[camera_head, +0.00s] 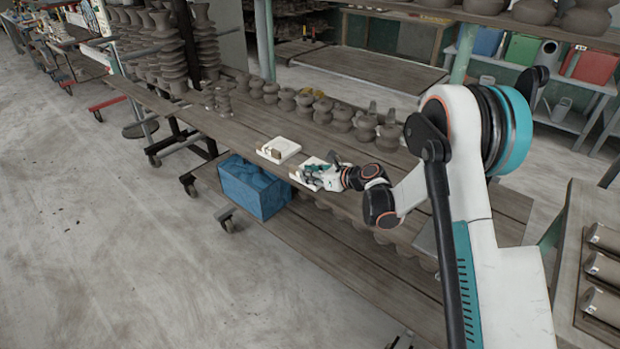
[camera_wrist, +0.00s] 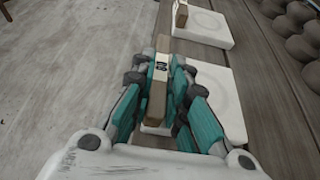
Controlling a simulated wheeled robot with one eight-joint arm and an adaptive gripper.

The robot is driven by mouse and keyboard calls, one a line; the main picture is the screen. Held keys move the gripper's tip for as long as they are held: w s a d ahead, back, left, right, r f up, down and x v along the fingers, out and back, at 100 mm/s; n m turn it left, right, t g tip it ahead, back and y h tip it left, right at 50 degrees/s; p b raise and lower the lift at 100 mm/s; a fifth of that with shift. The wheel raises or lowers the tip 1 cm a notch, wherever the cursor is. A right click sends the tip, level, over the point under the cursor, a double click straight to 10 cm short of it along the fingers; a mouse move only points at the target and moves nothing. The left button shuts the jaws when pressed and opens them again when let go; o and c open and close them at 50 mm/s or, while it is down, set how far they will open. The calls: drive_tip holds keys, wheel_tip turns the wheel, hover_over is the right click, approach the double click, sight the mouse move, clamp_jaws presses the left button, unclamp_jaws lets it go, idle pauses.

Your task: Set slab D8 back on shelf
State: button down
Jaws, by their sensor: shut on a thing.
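My gripper (camera_wrist: 160,88) is shut on a narrow brown clay slab (camera_wrist: 162,53) in the wrist view. The slab has a white label with dark characters turned sideways, too small to read surely. In the head view my gripper (camera_head: 318,179) is at a white square plate (camera_head: 306,164) on the wooden shelf (camera_head: 222,128). The wrist view shows this plate (camera_wrist: 226,98) just right of the fingers. I cannot tell whether the slab touches the plate.
A second white plate (camera_head: 283,145) carries a small labelled block (camera_wrist: 181,15). Clay pots (camera_head: 322,110) line the shelf behind the plates. A blue box (camera_head: 250,187) stands on the lower level. Open floor (camera_head: 110,240) lies left.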

drive_tip(key=shift+f, duration=0.25)
drive_tip(key=c, duration=1.6)
unclamp_jaws()
drive_tip(key=shift+o, duration=0.2)
drive_tip(key=shift+d+r, duration=0.15)
drive_tip(key=shift+r, duration=0.05)
drive_tip(key=p+v, duration=0.3)
drive_tip(key=v, duration=0.8)
drive_tip(key=shift+s+d+r, duration=0.2)
drive_tip(key=shift+s+r, duration=0.05)
drive_tip(key=shift+s, duration=0.05)
